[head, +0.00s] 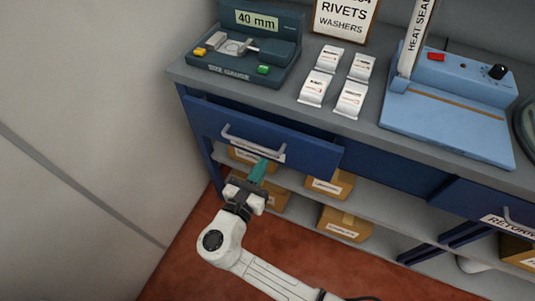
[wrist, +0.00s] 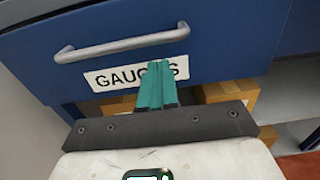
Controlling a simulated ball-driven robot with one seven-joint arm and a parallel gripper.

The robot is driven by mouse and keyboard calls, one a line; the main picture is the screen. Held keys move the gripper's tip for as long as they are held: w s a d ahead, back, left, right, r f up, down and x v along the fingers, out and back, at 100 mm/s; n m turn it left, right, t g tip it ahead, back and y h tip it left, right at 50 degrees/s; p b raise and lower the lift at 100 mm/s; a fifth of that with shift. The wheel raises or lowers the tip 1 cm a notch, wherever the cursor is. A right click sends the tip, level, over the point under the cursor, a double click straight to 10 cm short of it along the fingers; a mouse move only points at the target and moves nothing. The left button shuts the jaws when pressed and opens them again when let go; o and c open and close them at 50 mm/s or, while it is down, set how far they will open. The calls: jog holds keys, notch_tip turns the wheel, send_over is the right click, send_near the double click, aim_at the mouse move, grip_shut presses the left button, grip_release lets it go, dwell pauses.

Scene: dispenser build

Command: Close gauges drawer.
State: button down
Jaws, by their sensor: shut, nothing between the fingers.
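The blue gauges drawer (head: 305,140) is in the left of the bench and stands partly out, its front ahead of the bench face. It has a pale bar handle. In the wrist view the drawer front (wrist: 225,45) carries a white label (wrist: 112,76) reading GAUGES, partly covered by my fingers. My gripper (head: 261,168) is shut and empty, its teal fingers just in front of the label, below the handle (wrist: 120,46). In the wrist view the fingertips (wrist: 160,68) overlap the label; I cannot tell whether they touch it.
The bench top (head: 365,135) holds a dark green gauge device (head: 245,50), several white packets (head: 326,58) and a blue heat sealer (head: 450,100). Cardboard boxes (head: 345,224) sit on the shelves below. Another drawer (head: 480,200) is at the right. A wall is close on the left.

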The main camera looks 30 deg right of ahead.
aim_at(272, 147)
jog(key=shift+x, duration=2.1)
jog(key=x, duration=0.4)
jog(key=shift+w+d, duration=0.2)
jog(key=shift+d, duration=0.1)
jog(key=shift+w+d+r, duration=0.1)
